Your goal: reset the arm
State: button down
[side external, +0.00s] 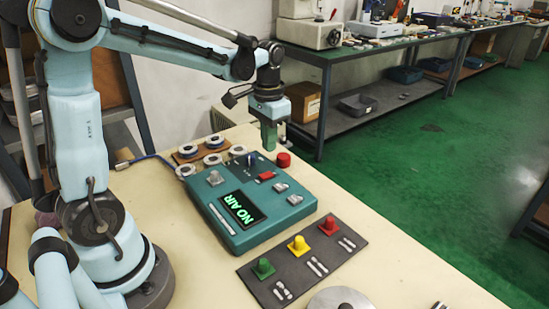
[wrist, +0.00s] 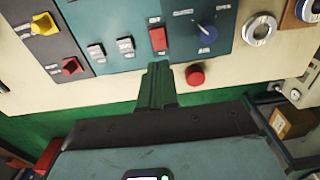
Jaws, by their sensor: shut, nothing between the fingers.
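My gripper (side external: 269,134) is shut and empty, its green fingers pointing down above the far right end of the teal control box (side external: 222,222). In the wrist view the shut fingers (wrist: 157,88) show in front of the box's edge, with the red rocker switch (wrist: 158,39) and the red round knob (wrist: 196,75) near them. The box's display (side external: 243,208) reads "NO AIR". The red knob (side external: 283,159) stands on the table just beyond the box, close to my gripper and apart from it.
Several bearing rings (side external: 212,160) lie behind the box, some on a brown board. A dark panel (side external: 302,257) with green, yellow and red knobs lies in front. A metal disc (side external: 341,299) is at the front edge. The table's right side is mostly clear.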

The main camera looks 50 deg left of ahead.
jog(key=s+d+r+t, duration=0.2)
jog(key=s+d+t, duration=0.5)
jog(key=s+d, duration=0.1)
jog(key=shift+s+d+r, duration=0.15)
jog(key=shift+s+d, duration=0.1)
jog(key=shift+s, duration=0.1)
jog(key=c, duration=1.8)
grip_release()
